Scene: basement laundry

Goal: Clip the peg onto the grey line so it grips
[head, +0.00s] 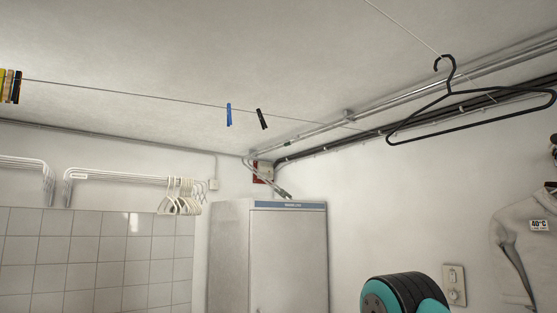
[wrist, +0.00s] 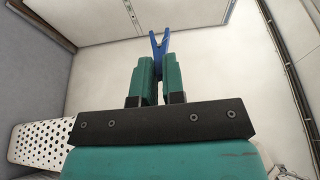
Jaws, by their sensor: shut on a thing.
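In the wrist view my gripper (wrist: 160,66) is shut on a blue peg (wrist: 159,44). The peg sticks out past the fingertips, its far end spread in a V. No line shows between its prongs. In the head view the thin grey line (head: 160,97) runs under the ceiling from the left edge down towards the pipes at right. Another blue peg (head: 229,115) and a black peg (head: 262,119) hang on it near the middle. My gripper and the held peg are outside the head view.
Yellow and dark pegs (head: 10,86) bunch on the line at far left. A black hanger (head: 470,112) hangs at upper right, below a second pale line (head: 400,27). A tall grey cabinet (head: 290,255) stands below the pegs. Pale hangers (head: 180,200) hang on a wall rail.

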